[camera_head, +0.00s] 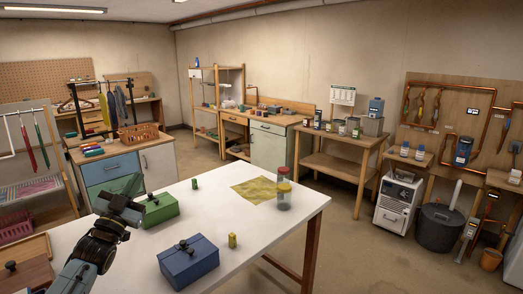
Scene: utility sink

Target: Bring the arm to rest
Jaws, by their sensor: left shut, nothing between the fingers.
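My left arm rises from the lower left corner in the head view, over the left part of the white table (262,222). My left gripper (130,203) is at its upper end, near the left side of a green box (160,209). In the picture the two lie close together; I cannot tell whether they touch. The gripper is shut with nothing in it. My right gripper is not in view.
A blue box (189,264) with a dark knob stands on the table's front part. Small green (194,184) and yellow (232,240) items, a yellow cloth (254,190) and a jar (284,195) also rest there.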

